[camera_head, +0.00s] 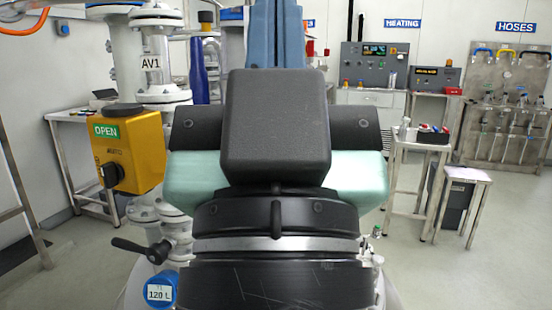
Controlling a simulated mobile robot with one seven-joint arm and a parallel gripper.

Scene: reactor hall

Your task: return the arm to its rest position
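My own arm fills the middle of the head view, with black, pale green and blue links stacked one above another. A blue link rises out of the top edge of the picture. My gripper does not show, so I cannot see its fingers or whether it holds anything. The arm hides much of what lies straight ahead.
Close on the left stand a yellow actuator box (141,156) marked OPEN and white piping (156,50) labelled AV1. A black-handled valve (148,249) sits lower. On the right are a side table (412,147), a stool (467,175) and a hose rack (507,100). Floor shows at the right.

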